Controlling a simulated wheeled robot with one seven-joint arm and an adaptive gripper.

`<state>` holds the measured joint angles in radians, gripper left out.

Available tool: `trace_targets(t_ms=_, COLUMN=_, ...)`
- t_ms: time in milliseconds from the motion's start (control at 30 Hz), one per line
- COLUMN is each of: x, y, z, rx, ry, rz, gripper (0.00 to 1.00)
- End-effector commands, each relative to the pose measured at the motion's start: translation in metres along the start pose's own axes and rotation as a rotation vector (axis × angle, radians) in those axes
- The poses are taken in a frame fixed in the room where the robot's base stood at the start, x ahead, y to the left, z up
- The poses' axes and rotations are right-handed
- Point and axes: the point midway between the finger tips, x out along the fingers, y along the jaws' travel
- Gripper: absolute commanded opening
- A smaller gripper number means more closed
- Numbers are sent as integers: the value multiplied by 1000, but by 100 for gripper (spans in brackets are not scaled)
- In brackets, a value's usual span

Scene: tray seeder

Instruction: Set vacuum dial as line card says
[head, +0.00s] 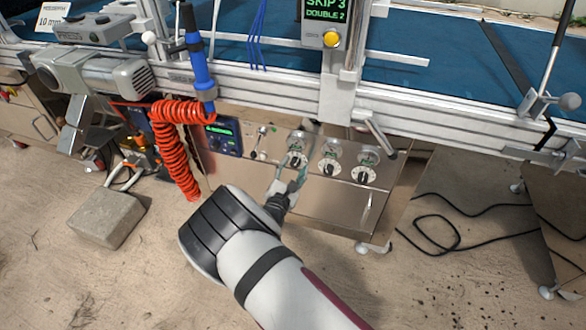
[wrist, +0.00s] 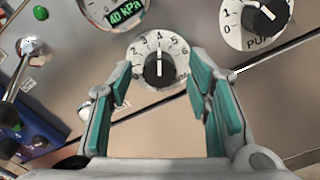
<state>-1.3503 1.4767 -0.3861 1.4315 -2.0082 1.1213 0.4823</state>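The vacuum dial is probably the round white dial with a black knob (wrist: 159,69) in the wrist view; its own label is hidden or unreadable. In the head view this dial (head: 296,160) is the leftmost of three on the metal panel. My gripper (head: 288,184) is at the panel just below it. In the wrist view my gripper (wrist: 160,78) is open, its teal-padded fingers on either side of the knob, with no visible contact.
A second dial (wrist: 264,15) marked PU... lies to the right. A toggle lever (wrist: 23,66) and a blue meter (head: 222,137) lie to the left. A red coiled hose (head: 176,150) hangs nearby. A white card (head: 53,14) stands at upper left, mostly unreadable.

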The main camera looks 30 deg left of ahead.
Motion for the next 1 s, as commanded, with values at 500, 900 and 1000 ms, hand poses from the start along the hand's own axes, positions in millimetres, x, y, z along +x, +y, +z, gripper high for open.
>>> trace_targets(t_ms=500, x=-32, y=2, z=0, rx=-1, ry=2, rz=2, gripper=46)
trace_targets(t_ms=900, x=-106, y=0, z=0, rx=-1, ry=1, rz=1, gripper=46)
trace_targets(t_ms=1000, x=-114, y=0, z=0, rx=0, ry=0, rz=1, gripper=46)
